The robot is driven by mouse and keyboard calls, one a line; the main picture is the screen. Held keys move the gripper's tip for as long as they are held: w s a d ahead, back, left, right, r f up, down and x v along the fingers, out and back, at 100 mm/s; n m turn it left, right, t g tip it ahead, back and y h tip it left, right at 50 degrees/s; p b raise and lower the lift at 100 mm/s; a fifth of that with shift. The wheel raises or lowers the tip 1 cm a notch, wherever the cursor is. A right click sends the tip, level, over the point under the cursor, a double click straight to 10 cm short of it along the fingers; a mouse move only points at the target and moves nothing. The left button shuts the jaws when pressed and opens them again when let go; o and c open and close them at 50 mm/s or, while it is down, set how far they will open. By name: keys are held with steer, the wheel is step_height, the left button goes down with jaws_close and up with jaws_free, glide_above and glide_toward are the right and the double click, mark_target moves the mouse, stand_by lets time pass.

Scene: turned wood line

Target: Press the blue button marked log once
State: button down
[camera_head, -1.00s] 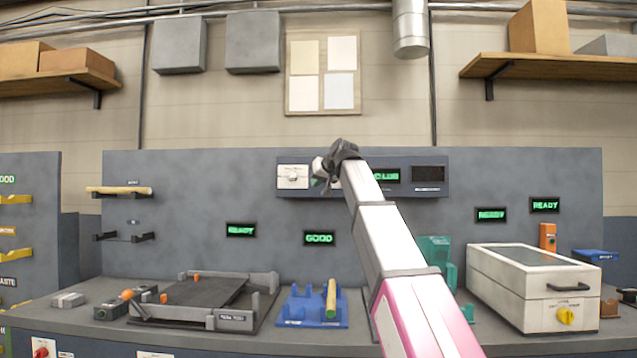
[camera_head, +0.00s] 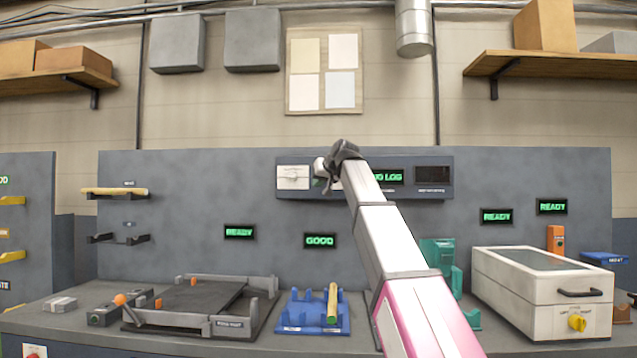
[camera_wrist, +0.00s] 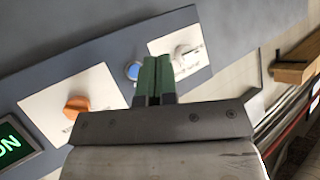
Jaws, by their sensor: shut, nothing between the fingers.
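The blue button (camera_wrist: 132,71) is a small round button in a pale ring, on the grey control box in the wrist view. My gripper (camera_wrist: 157,62) has green fingers, shut and empty; in that picture the tips lie just right of the button. I cannot tell whether they touch it. In the head view my gripper (camera_head: 322,182) is in front of the control box (camera_head: 290,160), and it hides the button. The green display (camera_head: 388,177) there, partly covered by my arm, seems to read "NO LOG".
An orange knob (camera_wrist: 77,106) on a white plate is left of the button in the wrist view. A white plate with a switch (camera_wrist: 187,58) is on its other side. Below are a blue fixture (camera_head: 300,313), a dark tray (camera_head: 205,300) and a white lidded box (camera_head: 520,290) on the bench.

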steer(key=w, duration=0.7)
steer(key=shift+d, duration=0.1)
stand_by(1.9)
steer(key=shift+w, duration=0.4)
steer(key=shift+w, duration=0.4)
stand_by(0.6)
steer(key=shift+s, duration=0.8)
steer(key=shift+s, duration=0.1)
steer(key=shift+s, duration=2.45)
